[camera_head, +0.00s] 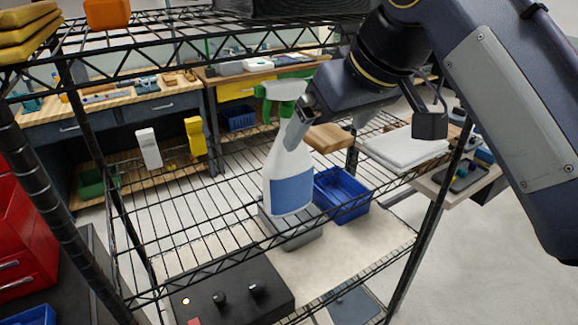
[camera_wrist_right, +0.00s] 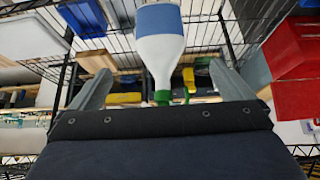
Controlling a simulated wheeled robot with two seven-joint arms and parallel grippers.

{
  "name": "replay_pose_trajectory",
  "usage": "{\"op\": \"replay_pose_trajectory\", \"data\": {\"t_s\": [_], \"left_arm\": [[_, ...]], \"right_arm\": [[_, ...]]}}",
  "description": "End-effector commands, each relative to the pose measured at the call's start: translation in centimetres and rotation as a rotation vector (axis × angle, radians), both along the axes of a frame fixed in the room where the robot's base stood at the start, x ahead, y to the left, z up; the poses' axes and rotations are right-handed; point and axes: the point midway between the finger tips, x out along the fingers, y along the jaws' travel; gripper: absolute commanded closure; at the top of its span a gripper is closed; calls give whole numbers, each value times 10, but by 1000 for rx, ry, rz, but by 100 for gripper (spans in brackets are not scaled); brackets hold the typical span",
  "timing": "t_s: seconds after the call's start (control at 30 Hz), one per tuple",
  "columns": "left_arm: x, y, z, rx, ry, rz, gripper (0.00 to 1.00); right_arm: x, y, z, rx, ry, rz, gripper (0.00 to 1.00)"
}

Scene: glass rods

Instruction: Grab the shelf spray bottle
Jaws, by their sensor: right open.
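The spray bottle (camera_head: 285,168) is white with a blue label and a green trigger head, and stands upright on the wire shelf (camera_head: 160,220) in the head view. My right gripper (camera_head: 298,122) reaches in from the upper right at the bottle's neck, and a finger overlaps the bottle's shoulder. In the right wrist view the bottle (camera_wrist_right: 160,50) appears upside down between the two spread fingers of my right gripper (camera_wrist_right: 165,80), with a gap on each side. The gripper is open. Its own body hides part of the green head there. My left gripper is not in view.
A blue bin (camera_head: 342,195) and a wooden block (camera_head: 328,138) are right of the bottle. A black control box (camera_head: 235,292) is in front, below. An upper wire shelf with an orange item (camera_head: 107,14) is above. Shelf posts stand at both sides. The shelf left of the bottle looks clear.

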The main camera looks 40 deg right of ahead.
Motion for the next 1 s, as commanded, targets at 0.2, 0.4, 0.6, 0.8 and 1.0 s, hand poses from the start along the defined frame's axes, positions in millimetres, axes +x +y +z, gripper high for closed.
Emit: {"op": "replay_pose_trajectory", "data": {"t_s": [0.2, 0.4, 0.6, 0.8, 1.0], "left_arm": [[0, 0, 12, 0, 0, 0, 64], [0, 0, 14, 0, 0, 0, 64], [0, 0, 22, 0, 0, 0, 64], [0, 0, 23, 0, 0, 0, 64], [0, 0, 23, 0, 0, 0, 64]], "right_arm": [[45, -5, 1, 2, 4, 0, 0], [63, -7, 0, 1, 1, 1, 0], [85, -10, 1, 3, 3, 0, 0], [105, -12, -19, 1, 3, -2, 0], [109, -12, -26, 1, -1, 0, 0]]}}
